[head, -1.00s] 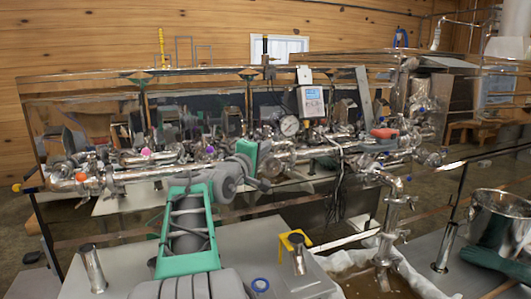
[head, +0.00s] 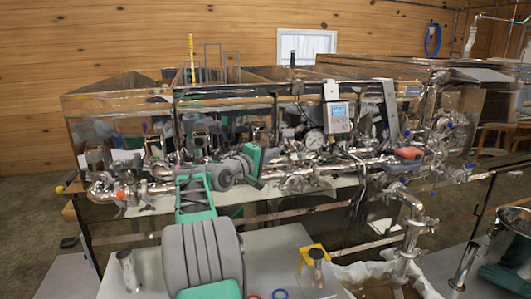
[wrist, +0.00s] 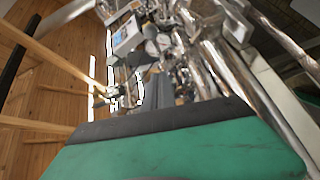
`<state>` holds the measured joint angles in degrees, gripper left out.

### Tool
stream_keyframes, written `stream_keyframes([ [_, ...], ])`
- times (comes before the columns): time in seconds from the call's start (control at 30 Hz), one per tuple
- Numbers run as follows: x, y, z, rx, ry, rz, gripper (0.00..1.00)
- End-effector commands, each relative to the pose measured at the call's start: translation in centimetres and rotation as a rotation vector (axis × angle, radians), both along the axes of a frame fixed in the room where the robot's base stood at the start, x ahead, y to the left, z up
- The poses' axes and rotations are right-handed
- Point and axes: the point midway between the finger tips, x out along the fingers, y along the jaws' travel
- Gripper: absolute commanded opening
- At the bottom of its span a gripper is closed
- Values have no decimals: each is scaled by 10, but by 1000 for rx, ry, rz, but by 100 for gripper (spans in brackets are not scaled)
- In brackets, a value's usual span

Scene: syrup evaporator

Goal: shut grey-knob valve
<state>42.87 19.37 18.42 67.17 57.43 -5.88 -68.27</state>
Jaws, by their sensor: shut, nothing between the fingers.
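The steel pipe run of the evaporator (head: 330,172) crosses the head view with several valves on it. An orange knob (head: 120,195) shows at its left end. I cannot pick out a grey knob for sure; my arm hides part of the pipework left of centre. My gripper (head: 258,184) is at the end of my green and grey arm, shut and empty, in front of the pipes; whether it touches them I cannot tell. In the wrist view a green part with a dark edge (wrist: 165,121) fills the bottom, and blurred pipes lie beyond it.
A red-orange handle (head: 408,153) and blue knobs sit at the right of the pipes. A gauge (head: 314,140) and a display box (head: 337,117) stand above. A grey table (head: 285,245) with a steel cup (head: 128,270) and yellow stand (head: 313,256) lies in front.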

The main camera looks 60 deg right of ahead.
Motion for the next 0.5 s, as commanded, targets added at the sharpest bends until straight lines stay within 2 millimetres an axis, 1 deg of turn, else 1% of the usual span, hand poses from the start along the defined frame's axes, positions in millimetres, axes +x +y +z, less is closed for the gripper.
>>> stream_keyframes([
  [0.03, -4, -12, 3, 1, 2, -5, 0],
  [0.1, -6, -27, 2, 2, 2, -4, 0],
  [0.2, -25, -27, -1, 0, 1, -2, 0],
  [0.3, -37, -27, -4, 0, 1, -1, 0],
  [0.4, -43, -28, -6, 0, 1, 0, 0],
  [0.5, -44, -28, -8, 1, 1, 0, 0],
])
